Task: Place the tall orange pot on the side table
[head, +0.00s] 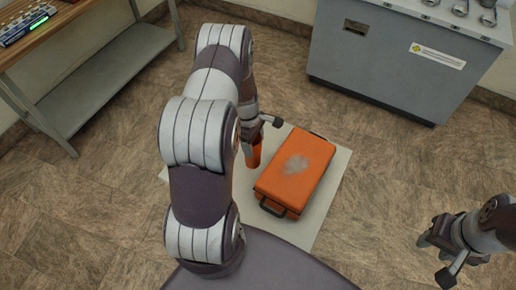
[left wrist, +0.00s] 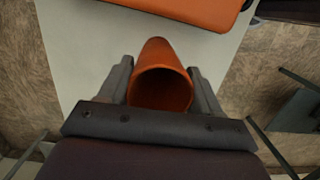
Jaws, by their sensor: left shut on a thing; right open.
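The tall orange pot (head: 253,153) is held by my left gripper (head: 258,135) near the middle of the head view, partly hidden by my arm. In the left wrist view the pot (left wrist: 161,88) sits between the two dark fingers, with its round open mouth facing the camera. The pot is over or beside a pale rectangular surface (head: 325,205); I cannot tell whether this is a tabletop or a mat, or whether the pot touches it. My right gripper (head: 441,263) is open and empty at the lower right.
An orange case (head: 295,172) with a dark handle lies on the pale surface, just right of the pot. A wooden bench (head: 70,35) with a lower grey shelf (head: 110,80) stands at upper left. A grey cabinet (head: 395,65) stands at upper right. Tiled floor between them is clear.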

